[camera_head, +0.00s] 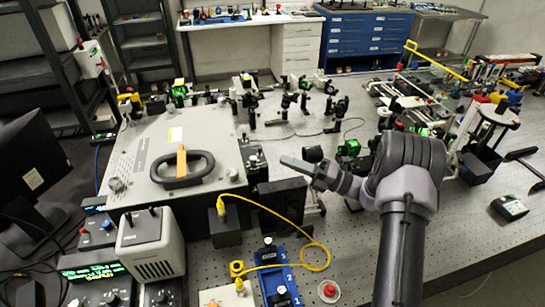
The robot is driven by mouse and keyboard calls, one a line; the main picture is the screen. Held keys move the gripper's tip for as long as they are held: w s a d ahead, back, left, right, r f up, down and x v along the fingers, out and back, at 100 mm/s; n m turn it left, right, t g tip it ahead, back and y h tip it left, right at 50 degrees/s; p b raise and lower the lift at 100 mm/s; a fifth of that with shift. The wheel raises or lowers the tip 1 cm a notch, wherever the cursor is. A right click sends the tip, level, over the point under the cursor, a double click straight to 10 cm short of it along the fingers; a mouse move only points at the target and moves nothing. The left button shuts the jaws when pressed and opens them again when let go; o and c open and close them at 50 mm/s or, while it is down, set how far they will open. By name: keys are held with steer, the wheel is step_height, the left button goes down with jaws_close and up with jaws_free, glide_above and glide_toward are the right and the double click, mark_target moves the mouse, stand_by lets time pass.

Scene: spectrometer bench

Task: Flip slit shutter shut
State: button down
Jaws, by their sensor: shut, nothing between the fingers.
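A large light-grey spectrometer box (150,150) sits on the bench at left, with a black handle and an orange strip on top. Small dark fittings (254,160) stick out from its right side, facing my gripper. The slit shutter is too small to pick out among them, so I cannot tell its position. My gripper (284,160) is shut and empty. It points left toward these fittings, and in the picture a gap shows between its tip and them. A black block (283,203) shows just below it.
Optical posts and mounts (285,105) stand behind my gripper. A monitor (30,160) and a grey instrument (150,245) stand at left. Bare perforated bench shows at right.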

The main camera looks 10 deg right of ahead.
mark_target(260, 151)
steer(key=x, duration=0.5)
steer(key=shift+w+a+b, duration=0.1)
steer(key=shift+a+b, duration=0.05)
steer(key=shift+b, duration=0.2)
steer(key=shift+r, duration=0.15)
steer(key=shift+w+r+m+p, duration=0.15)
steer(key=shift+m+p, duration=0.25)
steer(key=shift+p, duration=0.65)
